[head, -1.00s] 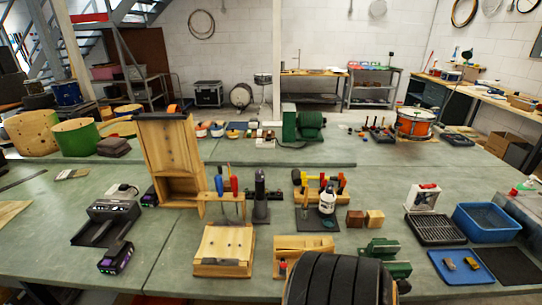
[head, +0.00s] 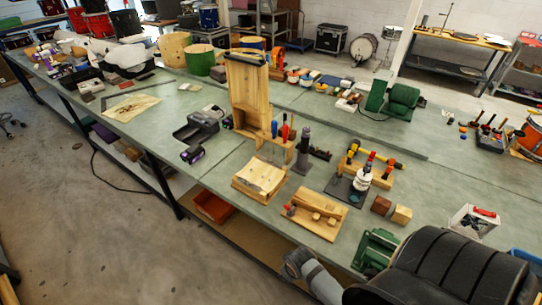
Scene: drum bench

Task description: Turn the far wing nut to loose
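I cannot make out a wing nut clearly in the head view; the small fittings on the bench are too small to tell apart. A wooden fixture (head: 318,215) with a small red part at its left end lies near the front edge of the bench. A dark upright post (head: 304,143) stands behind it to the left. A dark plate (head: 343,190) with a white item (head: 362,181) on it is to its right. Neither of my grippers can be made out, and nothing shows them touching any of these things.
A black ribbed shape (head: 455,265) fills the lower right and hides the bench there. A green vise (head: 375,250) stands beside it. A wooden block (head: 260,175), a tall wooden frame (head: 250,95) and a tool rack (head: 372,172) crowd the middle. Open floor (head: 90,220) lies left.

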